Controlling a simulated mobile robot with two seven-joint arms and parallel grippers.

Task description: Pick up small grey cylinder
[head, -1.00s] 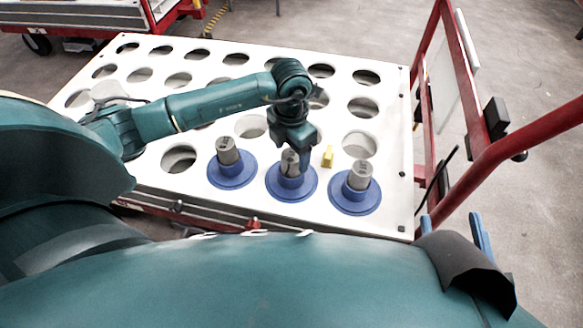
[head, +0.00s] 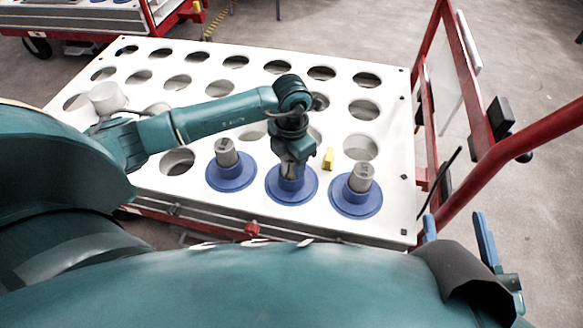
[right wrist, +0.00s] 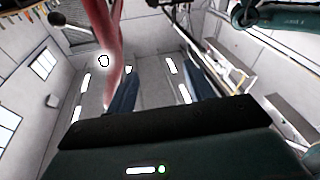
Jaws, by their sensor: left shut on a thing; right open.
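Three small grey cylinders stand in a row on blue round bases on the white table (head: 140,128): a left one (head: 226,153), a middle one (head: 289,171) and a right one (head: 361,177). My left gripper (head: 291,170) points down over the middle blue base (head: 292,192) and is shut on the middle cylinder, hiding most of it. The cylinder still stands at its base; whether it is lifted at all I cannot tell. My right gripper (head: 458,232), with blue fingers, is open and empty beyond the table's near right corner. Its fingers also show in the right wrist view (right wrist: 160,92).
A small yellow block (head: 328,159) stands between the middle and right bases. The table has rows of round holes. A red frame (head: 480,160) rises at the table's right side. A red cart (head: 100,22) stands at the back left.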

